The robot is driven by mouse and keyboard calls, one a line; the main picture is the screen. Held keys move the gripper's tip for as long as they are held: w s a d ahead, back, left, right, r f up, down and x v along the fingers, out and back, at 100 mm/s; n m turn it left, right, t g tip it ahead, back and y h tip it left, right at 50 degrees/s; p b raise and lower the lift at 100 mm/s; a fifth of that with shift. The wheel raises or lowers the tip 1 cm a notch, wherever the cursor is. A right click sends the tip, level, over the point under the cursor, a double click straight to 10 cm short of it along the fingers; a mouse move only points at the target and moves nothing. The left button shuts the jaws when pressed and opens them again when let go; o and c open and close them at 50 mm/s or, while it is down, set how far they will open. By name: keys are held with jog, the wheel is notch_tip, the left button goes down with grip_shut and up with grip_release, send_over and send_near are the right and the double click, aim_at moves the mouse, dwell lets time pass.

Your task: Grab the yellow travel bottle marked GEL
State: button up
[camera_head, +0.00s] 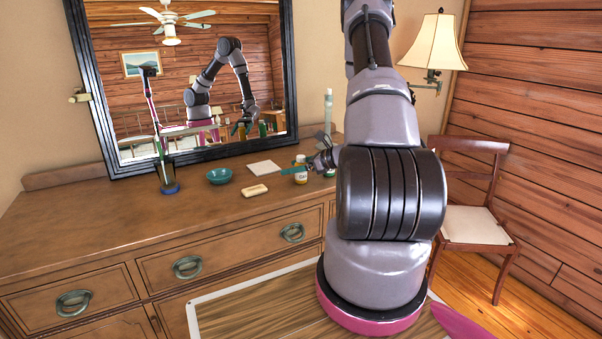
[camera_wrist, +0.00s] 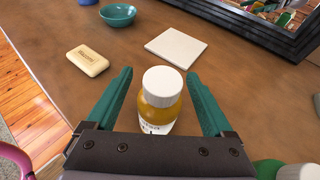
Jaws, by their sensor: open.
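The yellow bottle (camera_wrist: 160,108) has a white cap and a white label at its lower part. The label's lettering is too small and partly hidden to read. It stands upright on the wooden dresser top and also shows in the head view (camera_head: 301,178), partly hidden behind my gripper. My gripper (camera_wrist: 159,75) is open, with one teal finger on each side of the bottle. There is a gap between each finger and the bottle in the wrist view. In the head view my gripper (camera_head: 291,170) is low over the dresser at the bottle.
A bar of soap (camera_wrist: 88,60), a white square tile (camera_wrist: 176,46) and a teal bowl (camera_wrist: 118,15) lie beyond the bottle. A green bottle (camera_wrist: 267,169) with a white cap stands close on the right. A framed mirror (camera_head: 194,148) backs the dresser (camera_head: 110,225).

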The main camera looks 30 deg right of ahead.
jog(key=shift+w+a, duration=0.1)
jog(key=shift+w, duration=0.05)
grip_shut()
